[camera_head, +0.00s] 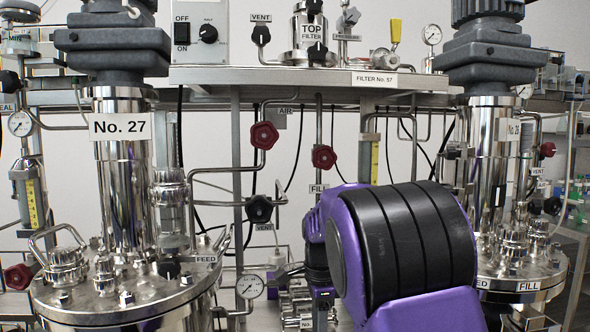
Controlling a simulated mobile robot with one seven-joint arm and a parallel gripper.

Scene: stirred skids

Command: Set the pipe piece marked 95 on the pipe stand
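I cannot make out a pipe piece marked 95 or a pipe stand in the head view. My purple and black arm fills the lower right of the middle. Its far end, a narrow purple and black part, hangs low near the centre. The fingers of my gripper cannot be made out there, so I cannot tell whether they are open or hold anything. Shiny metal fittings (296,298) show low beside the arm's end, with a label reading "No." cut off at the bottom edge.
A steel vessel labelled No. 27 (125,300) stands at left, another vessel (525,275) at right. A metal shelf (270,75) with a filter (310,35) crosses behind.

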